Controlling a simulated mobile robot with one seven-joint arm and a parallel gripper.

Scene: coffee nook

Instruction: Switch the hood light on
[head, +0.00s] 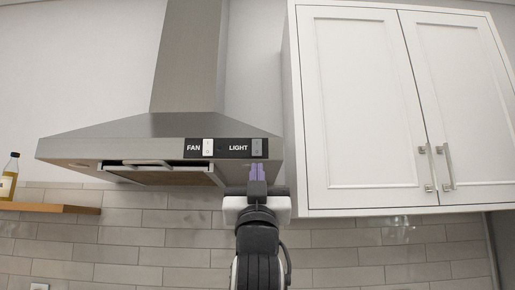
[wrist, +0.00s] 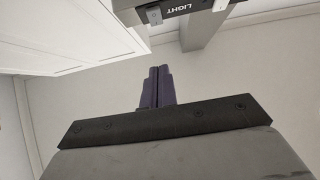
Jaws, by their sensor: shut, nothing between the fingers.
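The steel range hood (head: 120,127) hangs on the wall left of the cabinet. Its front edge carries a black panel with FAN and LIGHT labels. The light switch (head: 257,147) is a grey rocker right of the word LIGHT, and it also shows at the top of the wrist view (wrist: 154,15). The fan switch (head: 208,147) is a white rocker to its left. My gripper (head: 257,169) is shut and empty, its purple fingers pointing up just below the light switch in the head view. In the wrist view the fingertips (wrist: 158,70) appear apart from the switch.
A white double-door cabinet (head: 371,105) hangs close on the right of the hood and my gripper. A wooden shelf (head: 60,208) with a bottle (head: 9,177) is at the far left. Tiled wall lies behind my arm.

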